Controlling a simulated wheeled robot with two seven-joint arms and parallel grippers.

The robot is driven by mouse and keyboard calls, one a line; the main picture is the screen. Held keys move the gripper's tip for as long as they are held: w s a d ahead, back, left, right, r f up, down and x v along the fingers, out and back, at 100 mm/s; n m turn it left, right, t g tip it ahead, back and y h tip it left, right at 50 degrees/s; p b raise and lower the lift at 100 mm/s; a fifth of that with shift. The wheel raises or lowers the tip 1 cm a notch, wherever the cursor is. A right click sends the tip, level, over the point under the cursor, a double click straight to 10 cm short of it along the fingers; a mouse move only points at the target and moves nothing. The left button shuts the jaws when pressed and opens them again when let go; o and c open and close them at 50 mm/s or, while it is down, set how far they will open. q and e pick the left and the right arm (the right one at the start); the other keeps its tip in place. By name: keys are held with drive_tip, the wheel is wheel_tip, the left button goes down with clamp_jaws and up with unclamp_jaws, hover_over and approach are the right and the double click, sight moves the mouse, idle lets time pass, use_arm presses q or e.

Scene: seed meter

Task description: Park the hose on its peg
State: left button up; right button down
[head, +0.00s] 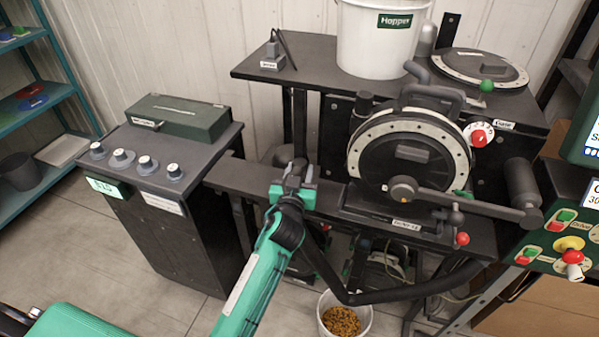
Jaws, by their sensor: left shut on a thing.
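My left gripper (293,190) is at the middle of the view, over the dark bench bar left of the round seed meter (408,160). Its jaws are shut on a dark piece that looks like the end of the hose. The black hose (400,294) shows below and right of the gripper, sagging in a curve under the bench and rising toward the right. Its stretch near the jaws is partly hidden by my wrist. I cannot make out the peg for certain. My right gripper is not in view.
A white hopper bucket (381,40) stands on the back shelf. A control cabinet (165,165) with several knobs is at left. A bucket of seed (343,318) stands on the floor below the bench.

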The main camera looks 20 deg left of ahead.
use_arm(q)
drive_tip(key=shift+f+b, duration=0.45)
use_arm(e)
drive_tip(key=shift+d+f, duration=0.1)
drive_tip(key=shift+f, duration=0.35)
use_arm(q)
drive_tip(key=o, duration=1.2)
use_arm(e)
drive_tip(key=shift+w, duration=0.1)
use_arm(q)
drive_tip(key=s+b, duration=0.1)
drive_tip(key=s, duration=0.3)
drive_tip(key=s+d, duration=0.1)
drive_tip(key=s, duration=0.4)
drive_tip(key=s+b, duration=0.1)
drive_tip(key=s, duration=0.3)
drive_tip(key=shift+s+d+b, duration=0.3)
drive_tip(key=shift+s+d, duration=0.05)
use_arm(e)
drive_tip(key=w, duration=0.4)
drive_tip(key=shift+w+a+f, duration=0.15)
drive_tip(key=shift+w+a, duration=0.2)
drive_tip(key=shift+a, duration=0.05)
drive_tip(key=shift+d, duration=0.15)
